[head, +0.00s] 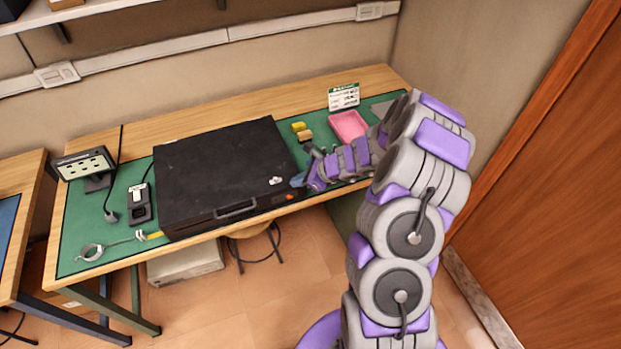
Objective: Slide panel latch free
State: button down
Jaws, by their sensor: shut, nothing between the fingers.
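A large black case or panel (215,165) lies flat on the green mat, with a handle (236,210) on its front edge. A small silver piece (276,181) sits on its top near the front right corner and may be the latch, but it is too small to be sure. A small orange piece (289,197) is at the front, close to that corner. My gripper (297,181) is shut and empty, just right of the silver piece at the case's right side. I cannot tell whether its tips touch the case.
Yellow blocks (301,131), a pink tray (348,125) and a white sign (343,97) stand behind my arm on the wooden workbench (225,105). A small display (84,164), a black handheld device (139,203) and a ring-shaped tool (92,252) are left of the case. A wooden door (550,190) is at right.

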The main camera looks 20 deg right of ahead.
aim_at(269, 184)
jog(key=w+a, duration=0.2)
jog(key=shift+w+a+f+b, duration=0.1)
jog(key=shift+a+f+b, duration=0.05)
jog(key=shift+a+b, duration=0.2)
jog(key=shift+w+a, duration=0.2)
jog(key=shift+a, duration=1.35)
